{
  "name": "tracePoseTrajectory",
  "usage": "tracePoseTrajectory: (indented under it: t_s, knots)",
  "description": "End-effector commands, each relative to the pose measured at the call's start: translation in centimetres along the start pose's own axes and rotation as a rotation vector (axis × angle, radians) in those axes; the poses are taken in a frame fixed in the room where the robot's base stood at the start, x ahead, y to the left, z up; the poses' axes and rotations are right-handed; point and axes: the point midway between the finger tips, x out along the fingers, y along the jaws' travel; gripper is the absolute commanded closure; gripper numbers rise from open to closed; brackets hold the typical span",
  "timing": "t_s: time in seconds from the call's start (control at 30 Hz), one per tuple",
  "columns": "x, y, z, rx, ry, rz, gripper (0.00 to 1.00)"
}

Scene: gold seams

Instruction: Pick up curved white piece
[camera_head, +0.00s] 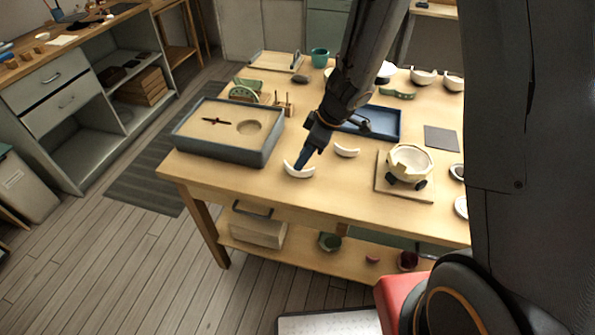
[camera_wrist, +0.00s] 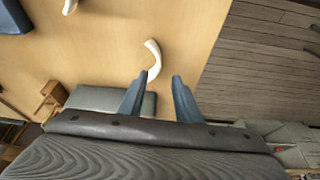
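A curved white piece (camera_head: 299,170) lies on the wooden table near its front edge in the head view. It also shows in the wrist view (camera_wrist: 153,58), just beyond my gripper's fingertips, closer to the left finger. My gripper (camera_head: 300,165) points down at this piece in the head view, and its tips overlap the piece there. In the wrist view my gripper (camera_wrist: 163,76) has its two blue-grey fingers apart with nothing between them. A second curved white piece (camera_head: 347,150) lies to the right, and shows in part at the top left of the wrist view (camera_wrist: 70,6).
A grey sand-filled tray (camera_head: 222,158) stands left of my gripper. A blue tray (camera_head: 387,122) lies behind. A partly assembled white bowl (camera_head: 409,163) sits on a board (camera_head: 392,190) to the right. The table's front edge is close to the piece.

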Motion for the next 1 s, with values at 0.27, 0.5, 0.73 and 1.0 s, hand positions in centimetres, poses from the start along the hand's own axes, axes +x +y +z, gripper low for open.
tracePoseTrajectory:
  t_s: [0.27,0.5,0.73,1.0]
  knots:
    - [3.6,0.4,0.7,0.003,-0.001,0.0,0.7]
    - [5.4,0.5,0.6,0.002,0.0,0.003,0.7]
    - [5.4,0.5,0.6,0.001,0.0,0.003,0.75]
    - [5.4,0.5,0.6,0.001,0.0,0.003,1.0]
